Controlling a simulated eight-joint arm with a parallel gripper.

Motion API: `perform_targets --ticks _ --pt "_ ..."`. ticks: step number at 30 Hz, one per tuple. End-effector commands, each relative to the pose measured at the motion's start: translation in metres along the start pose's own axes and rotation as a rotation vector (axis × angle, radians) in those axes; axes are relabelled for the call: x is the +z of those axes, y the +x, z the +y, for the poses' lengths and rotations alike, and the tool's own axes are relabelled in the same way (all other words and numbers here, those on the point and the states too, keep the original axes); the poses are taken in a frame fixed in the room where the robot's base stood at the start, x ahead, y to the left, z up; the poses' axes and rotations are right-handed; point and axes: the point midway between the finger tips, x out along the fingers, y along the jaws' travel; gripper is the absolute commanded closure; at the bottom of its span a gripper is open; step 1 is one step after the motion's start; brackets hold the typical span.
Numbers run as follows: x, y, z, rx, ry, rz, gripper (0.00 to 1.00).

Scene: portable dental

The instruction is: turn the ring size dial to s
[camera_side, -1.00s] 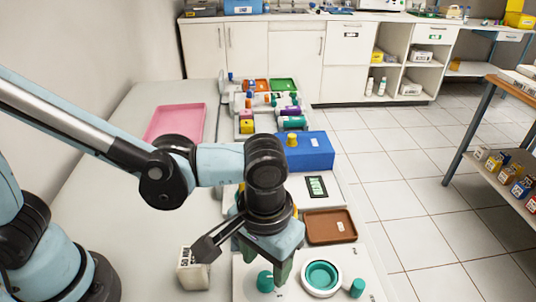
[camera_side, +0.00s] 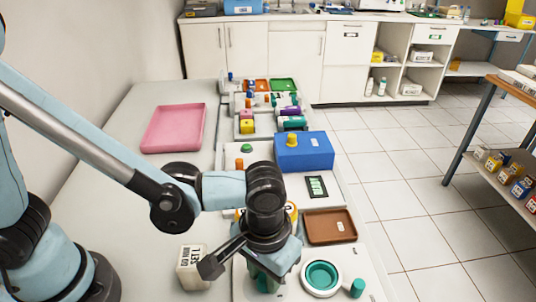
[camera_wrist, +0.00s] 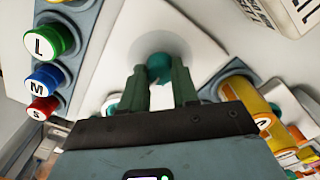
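A teal round knob (camera_wrist: 159,67), which looks like the dial, stands on a white panel (camera_wrist: 190,35) in the wrist view. I cannot read any size mark beside it. My gripper (camera_wrist: 161,82) is open, with one dark green finger on each side of the knob's near edge. I cannot tell whether the fingers touch it. In the side view my gripper (camera_side: 266,270) points down over the near white panel and largely hides the knob. Caps marked L (camera_wrist: 45,41), M (camera_wrist: 43,83) and S (camera_wrist: 38,113) are at the left of the wrist view.
A teal round dish (camera_side: 322,276) with a small teal knob (camera_side: 357,287) is to the right. A white labelled box (camera_side: 192,268) stands close at left. A brown tray (camera_side: 330,227) and blue box (camera_side: 305,152) lie beyond. An orange-yellow cylinder (camera_wrist: 245,97) is right of the fingers.

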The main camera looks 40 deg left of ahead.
Motion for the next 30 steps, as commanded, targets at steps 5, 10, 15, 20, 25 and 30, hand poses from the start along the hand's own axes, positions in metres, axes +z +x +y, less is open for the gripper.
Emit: perform_targets --ticks 5,10,15,20,25,30 --pt "0.0000 -0.0002 -0.0001 0.000 0.000 0.000 1.00" --pt "0.0000 -0.0002 -0.0002 -0.001 0.018 0.000 1.00" --pt "0.0000 -0.0001 -0.0001 -0.001 0.082 0.000 1.00" --pt "0.0000 -0.0001 -0.0001 -0.001 0.192 0.000 1.00" --pt "0.0000 0.0000 -0.0001 -0.001 0.337 0.000 1.00" --pt "0.0000 0.0000 -0.0001 -0.001 0.482 0.000 1.00"
